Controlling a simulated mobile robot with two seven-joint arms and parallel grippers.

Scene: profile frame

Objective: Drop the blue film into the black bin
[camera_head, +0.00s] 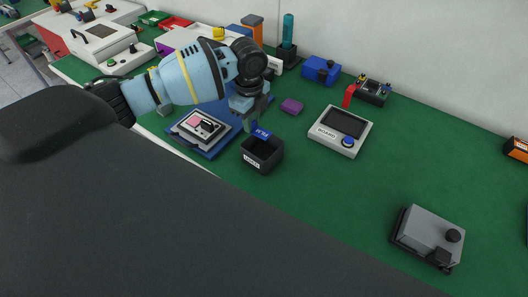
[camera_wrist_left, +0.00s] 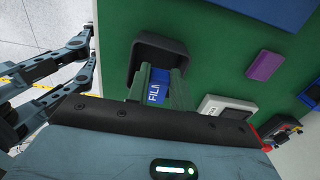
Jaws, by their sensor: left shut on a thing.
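The blue film (camera_head: 261,133) is a small blue piece with white lettering, and it also shows in the left wrist view (camera_wrist_left: 157,91). My left gripper (camera_head: 255,124) is shut on it and holds it at the mouth of the black bin. The black bin (camera_head: 262,157) is a small open box with a white label on its front, on the green table top. It shows in the left wrist view (camera_wrist_left: 158,45) behind the film. I cannot tell whether the film's lower end is below the rim. My right gripper is not in view.
A blue mat (camera_head: 219,144) with a white and pink device lies left of the bin. A grey board device (camera_head: 340,130) stands to the right, and a purple block (camera_head: 292,106) behind. The table (camera_head: 330,200) is clear right of the bin.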

